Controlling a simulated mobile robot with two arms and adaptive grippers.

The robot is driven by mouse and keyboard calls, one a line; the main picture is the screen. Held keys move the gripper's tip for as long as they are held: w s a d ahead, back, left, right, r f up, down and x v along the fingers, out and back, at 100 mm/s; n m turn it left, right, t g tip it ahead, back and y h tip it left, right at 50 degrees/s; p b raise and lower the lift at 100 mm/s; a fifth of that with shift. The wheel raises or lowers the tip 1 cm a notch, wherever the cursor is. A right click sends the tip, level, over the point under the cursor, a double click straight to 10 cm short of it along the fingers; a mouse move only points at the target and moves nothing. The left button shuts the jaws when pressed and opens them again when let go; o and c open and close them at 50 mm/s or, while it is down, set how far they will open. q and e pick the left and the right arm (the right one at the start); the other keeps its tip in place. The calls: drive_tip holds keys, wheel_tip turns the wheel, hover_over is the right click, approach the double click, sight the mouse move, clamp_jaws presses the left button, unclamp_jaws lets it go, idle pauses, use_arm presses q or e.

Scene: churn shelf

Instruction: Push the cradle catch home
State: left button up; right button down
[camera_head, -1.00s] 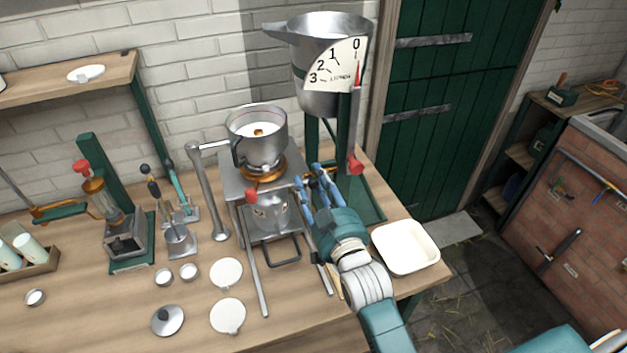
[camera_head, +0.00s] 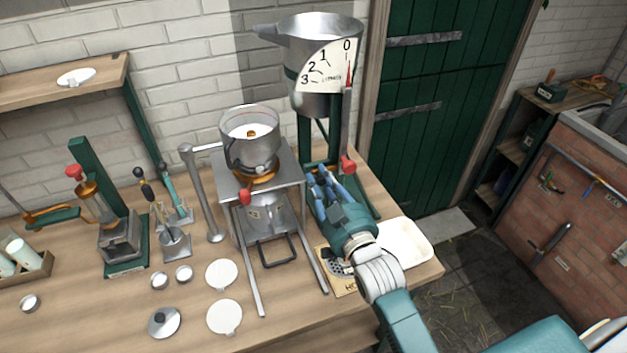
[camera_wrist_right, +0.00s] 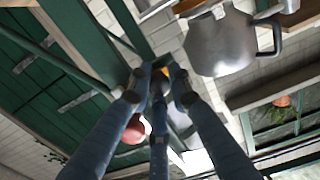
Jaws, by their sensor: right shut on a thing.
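The cradle is a green upright frame (camera_head: 305,130) on the bench, carrying a large metal jug (camera_head: 312,45) with a 0–3 dial (camera_head: 328,70); the pointer stands near 0. A grey lever with a red knob (camera_head: 347,165) hangs at its right side; the knob also shows in the right wrist view (camera_wrist_right: 135,130). My right gripper (camera_head: 320,178) is at the frame's lower front, left of the knob. Its blue fingers (camera_wrist_right: 158,88) meet around a small dark part at the green post, apparently the cradle catch, mostly hidden by them. My left gripper is out of view.
A metal stand (camera_head: 285,170) with a pot (camera_head: 249,138) is close left of my right gripper. A white tub (camera_head: 412,245) and a wooden board (camera_head: 343,287) lie near my right forearm. White discs (camera_head: 222,273) and small tools fill the bench left.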

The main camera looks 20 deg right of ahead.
drive_tip(key=c, duration=1.6)
unclamp_jaws()
drive_tip(key=shift+d+r, duration=0.3)
drive_tip(key=shift+r, duration=0.05)
drive_tip(key=shift+d+f, duration=0.15)
drive_tip(key=shift+s, duration=0.15)
drive_tip(key=shift+s+f, duration=0.1)
drive_tip(key=shift+s, duration=0.25)
drive_tip(key=s, duration=1.1)
drive_tip(key=shift+d, duration=0.2)
